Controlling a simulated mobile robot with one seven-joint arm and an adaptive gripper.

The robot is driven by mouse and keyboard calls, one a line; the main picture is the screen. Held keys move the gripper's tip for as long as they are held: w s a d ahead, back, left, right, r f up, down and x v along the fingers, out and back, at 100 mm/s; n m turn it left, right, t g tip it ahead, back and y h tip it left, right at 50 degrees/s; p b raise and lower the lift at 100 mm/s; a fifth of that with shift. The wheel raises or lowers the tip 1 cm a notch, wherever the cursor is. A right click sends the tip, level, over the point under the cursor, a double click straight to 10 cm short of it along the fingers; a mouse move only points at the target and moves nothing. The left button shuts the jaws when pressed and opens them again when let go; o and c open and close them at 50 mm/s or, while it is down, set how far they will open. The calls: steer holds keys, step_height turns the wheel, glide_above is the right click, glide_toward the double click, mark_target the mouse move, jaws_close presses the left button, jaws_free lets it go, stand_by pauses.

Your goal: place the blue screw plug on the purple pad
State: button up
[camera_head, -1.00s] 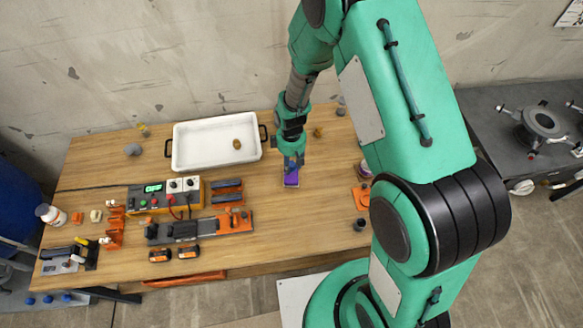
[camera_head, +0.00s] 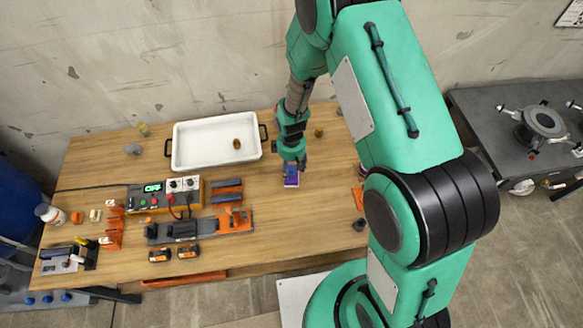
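The purple pad (camera_head: 292,182) lies on the wooden workbench, right of the white tray, and its front part shows below my gripper. My gripper (camera_head: 290,170) points down at the pad, with its fingertips at or just above it. A small blue shape, which looks like the blue screw plug (camera_head: 290,169), shows between the fingers. The fingers hide much of it, so I cannot tell whether it touches the pad or whether the fingers grip it.
A white tray (camera_head: 204,126) with a small brown object stands left of my arm. A control box (camera_head: 160,195), an orange and black fixture (camera_head: 232,220) and orange-black blocks (camera_head: 188,252) lie left of the pad. A dark cup (camera_head: 359,225) stands near the right edge.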

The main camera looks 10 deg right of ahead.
steer(key=shift+r, duration=0.15)
step_height(320, 180, up, 12)
steer(key=shift+p, duration=0.3)
stand_by(0.6)
stand_by(0.7)
step_height(320, 180, up, 14)
steer(key=m+t, duration=0.1)
steer(key=m, duration=0.1)
glide_above(292, 167)
steer(key=s+d, duration=0.2)
steer(key=s+d+r+m+t, duration=0.1)
steer(key=s+d+r+m, duration=0.15)
steer(key=r, duration=0.35)
steer(key=s+d+r+m+t, duration=0.1)
steer(key=s+r, duration=0.2)
steer(key=r, duration=0.4)
steer(key=s+d+r+m+t, duration=0.1)
steer(key=s+d+r+m, duration=0.1)
steer(key=s+r, duration=0.5)
steer(key=s+d+r+m+t, duration=0.1)
steer(key=s+d+r+m, duration=0.2)
steer(key=s, duration=0.9)
step_height(292, 167, up, 4)
steer(key=shift+f+t, duration=0.15)
steer(key=shift+t, duration=0.15)
